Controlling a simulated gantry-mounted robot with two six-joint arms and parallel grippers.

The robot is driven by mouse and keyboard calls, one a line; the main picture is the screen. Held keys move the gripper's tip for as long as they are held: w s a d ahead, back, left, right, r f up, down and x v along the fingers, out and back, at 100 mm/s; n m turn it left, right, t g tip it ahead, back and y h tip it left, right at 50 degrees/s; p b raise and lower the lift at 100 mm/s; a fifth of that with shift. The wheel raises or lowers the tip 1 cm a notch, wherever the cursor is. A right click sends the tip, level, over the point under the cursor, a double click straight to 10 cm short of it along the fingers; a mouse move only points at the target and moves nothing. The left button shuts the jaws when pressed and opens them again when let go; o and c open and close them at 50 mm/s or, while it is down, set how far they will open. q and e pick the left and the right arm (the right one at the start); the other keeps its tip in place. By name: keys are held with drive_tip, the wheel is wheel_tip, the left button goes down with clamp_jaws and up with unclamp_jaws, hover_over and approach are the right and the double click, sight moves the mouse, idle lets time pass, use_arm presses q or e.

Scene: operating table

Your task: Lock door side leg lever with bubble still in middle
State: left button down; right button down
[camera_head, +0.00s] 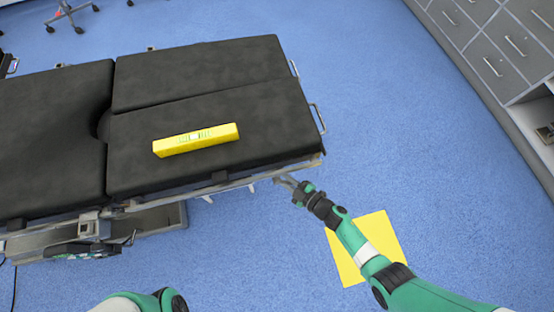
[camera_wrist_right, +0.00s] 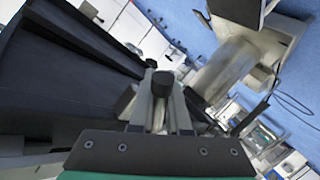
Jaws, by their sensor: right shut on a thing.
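The operating table has two black leg pads, a near one (camera_head: 270,125) and a far one (camera_head: 200,72). A yellow spirit level (camera_head: 220,133) lies lengthwise on the near pad; its bubble is too small to read. My right gripper (camera_head: 284,181) is at the underside of the near pad's outer corner, by the metal side rail (camera_head: 235,183). In the right wrist view its fingers (camera_wrist_right: 160,105) are closed around a part with a dark knob (camera_wrist_right: 163,83), apparently the leg lever. The lever is hidden in the head view. My left gripper is out of view.
A yellow square (camera_head: 393,230) lies on the blue floor under my right forearm. Grey drawer cabinets (camera_head: 495,50) stand at the upper right. The table base (camera_head: 160,217) is at the lower left. The floor right of the table is clear.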

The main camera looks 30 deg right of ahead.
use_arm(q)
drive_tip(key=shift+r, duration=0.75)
use_arm(e)
drive_tip(key=shift+d+r+n+g+h, duration=0.15)
drive_tip(key=shift+d+n+g+h, duration=0.05)
drive_tip(key=shift+n+g+h, duration=0.1)
drive_tip(key=c, duration=0.9)
unclamp_jaws()
drive_tip(key=shift+s, duration=0.15)
use_arm(q)
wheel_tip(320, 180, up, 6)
drive_tip(key=p, duration=0.6)
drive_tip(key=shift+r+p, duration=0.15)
drive_tip(key=shift+p, duration=0.25)
use_arm(e)
drive_tip(key=v, duration=1.1)
drive_tip(key=shift+s+d, duration=0.1)
drive_tip(key=shift+s, duration=0.1)
